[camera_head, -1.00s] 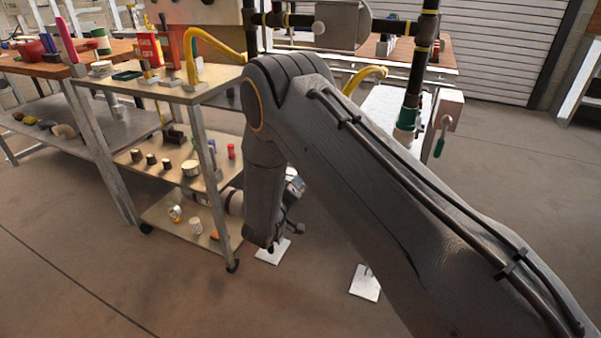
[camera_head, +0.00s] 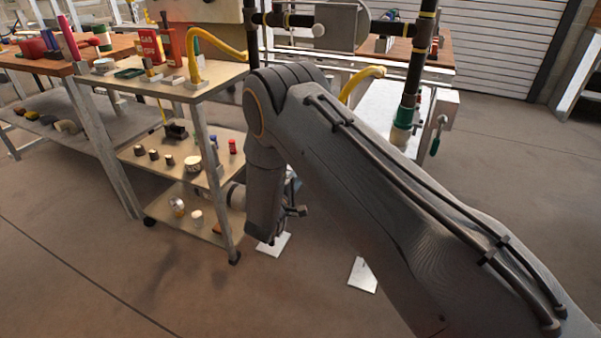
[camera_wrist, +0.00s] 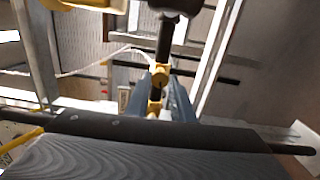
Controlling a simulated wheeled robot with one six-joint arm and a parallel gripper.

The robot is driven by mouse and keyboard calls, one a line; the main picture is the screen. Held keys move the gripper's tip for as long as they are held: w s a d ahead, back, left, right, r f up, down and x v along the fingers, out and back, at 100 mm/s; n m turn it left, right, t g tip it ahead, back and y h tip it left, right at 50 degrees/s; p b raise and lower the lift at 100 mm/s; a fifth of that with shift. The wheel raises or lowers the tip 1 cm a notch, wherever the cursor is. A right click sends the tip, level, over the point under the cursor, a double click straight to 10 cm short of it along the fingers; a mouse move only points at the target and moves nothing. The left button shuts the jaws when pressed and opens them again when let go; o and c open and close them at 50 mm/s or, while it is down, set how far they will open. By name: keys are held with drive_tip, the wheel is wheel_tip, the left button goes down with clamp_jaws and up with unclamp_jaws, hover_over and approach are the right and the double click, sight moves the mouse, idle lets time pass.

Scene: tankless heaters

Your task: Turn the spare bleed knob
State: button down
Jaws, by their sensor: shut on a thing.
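In the wrist view, my gripper (camera_wrist: 158,98) points away from the camera, with blue-grey fingers on either side of a small yellow part (camera_wrist: 160,76). The fingers are shut on this part, which sits in line with a dark pipe (camera_wrist: 164,40). It may be the spare bleed knob; its shape is too small and partly covered to tell. In the head view, my arm hides most of the area around my gripper, and the knob cannot be made out there.
A metal cart (camera_head: 215,88) with several small parts on its shelves stands left of my arm. Black pipes with yellow bands (camera_head: 414,70) and a yellow curved pipe (camera_head: 360,80) stand behind it. A white panel (camera_head: 385,112) is at right. Floor is open at front left and far right.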

idle(0.5)
drive_tip(key=c, duration=1.5)
unclamp_jaws()
drive_tip(key=shift+a, duration=0.1)
drive_tip(key=shift+c, duration=0.2)
drive_tip(key=v, duration=0.7)
drive_tip(key=shift+s+p, duration=0.35)
drive_tip(key=shift+s, duration=0.05)
drive_tip(key=shift+a, duration=0.1)
